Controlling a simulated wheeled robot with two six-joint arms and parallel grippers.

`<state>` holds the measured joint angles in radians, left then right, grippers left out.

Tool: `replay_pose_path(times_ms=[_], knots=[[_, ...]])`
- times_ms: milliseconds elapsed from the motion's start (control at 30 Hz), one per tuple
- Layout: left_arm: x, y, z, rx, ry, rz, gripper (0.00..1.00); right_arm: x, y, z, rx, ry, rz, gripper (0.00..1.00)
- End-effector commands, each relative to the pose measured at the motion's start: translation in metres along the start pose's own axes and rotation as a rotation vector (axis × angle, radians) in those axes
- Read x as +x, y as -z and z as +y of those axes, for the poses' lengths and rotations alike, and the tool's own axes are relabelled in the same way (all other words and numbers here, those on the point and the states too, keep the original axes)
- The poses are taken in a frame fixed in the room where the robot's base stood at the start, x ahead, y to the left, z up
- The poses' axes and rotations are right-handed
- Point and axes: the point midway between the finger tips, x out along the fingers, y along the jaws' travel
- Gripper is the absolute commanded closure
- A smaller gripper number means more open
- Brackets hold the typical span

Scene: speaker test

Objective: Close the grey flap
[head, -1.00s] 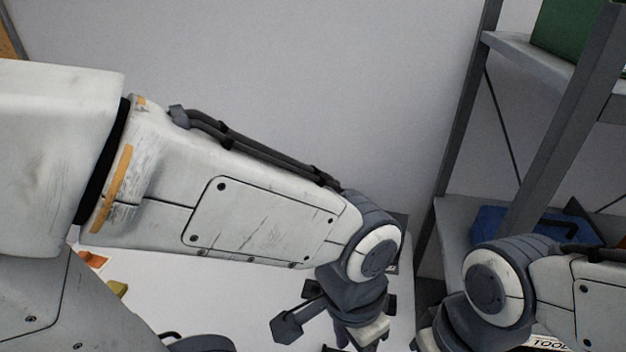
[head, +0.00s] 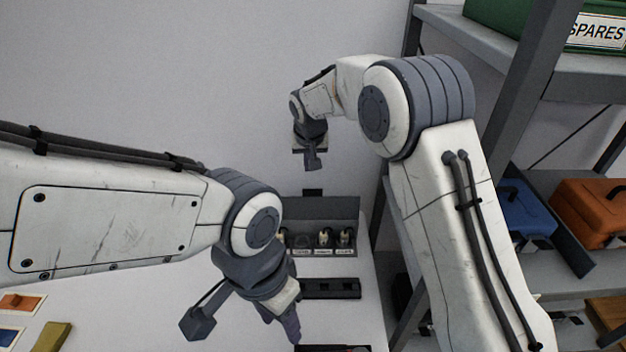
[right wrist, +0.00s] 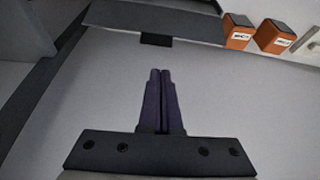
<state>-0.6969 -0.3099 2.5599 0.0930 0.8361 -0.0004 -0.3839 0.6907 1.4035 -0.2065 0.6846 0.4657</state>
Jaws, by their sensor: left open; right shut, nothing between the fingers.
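The grey flap (head: 335,207) stands raised at the back of a case on the white table, in the head view. A small black tab (head: 312,192) sticks out from its top edge. In the right wrist view, the flap (right wrist: 150,20) is at the top, with its tab (right wrist: 157,40) towards my fingers. My right gripper (head: 311,165) is shut and empty, above and behind the flap, apart from it; its fingers (right wrist: 155,75) point towards the tab. My left gripper (head: 288,332) is open and low over the table, in front of the case; its fingertips are partly hard to make out.
Several labelled plugs (head: 325,238) sit before the flap, partly hidden by my left arm. A black strip (head: 330,288) lies nearer. A shelf rack (head: 535,90) with a blue case (head: 525,210) and an orange case (head: 590,210) stands right. A yellow block (head: 50,337) lies left.

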Motion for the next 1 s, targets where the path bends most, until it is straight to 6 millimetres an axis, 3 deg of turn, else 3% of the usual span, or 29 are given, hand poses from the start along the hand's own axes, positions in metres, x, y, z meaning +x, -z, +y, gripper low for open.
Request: replay_pose_path(times_ms=[33,200,367,800,1000], knots=[[-0.001,0.0,0.0,0.0,0.0,0.0,0.5,0.012,0.01,0.005,0.021,-0.008,0.012,1.0],[-0.003,0.0,0.0,0.0,0.0,0.0,0.5,0.03,0.025,0.012,0.052,-0.017,0.034,1.0],[-0.01,0.001,0.001,0.0,0.0,0.0,0.5,0.048,0.026,0.013,0.053,-0.018,0.033,1.0],[-0.034,0.002,0.002,-0.001,0.0,0.0,0.5,0.126,0.028,0.014,0.051,-0.017,0.033,1.0],[-0.044,0.002,0.003,-0.001,0.0,0.0,0.5,0.112,0.014,0.013,0.051,-0.016,0.034,1.0]])
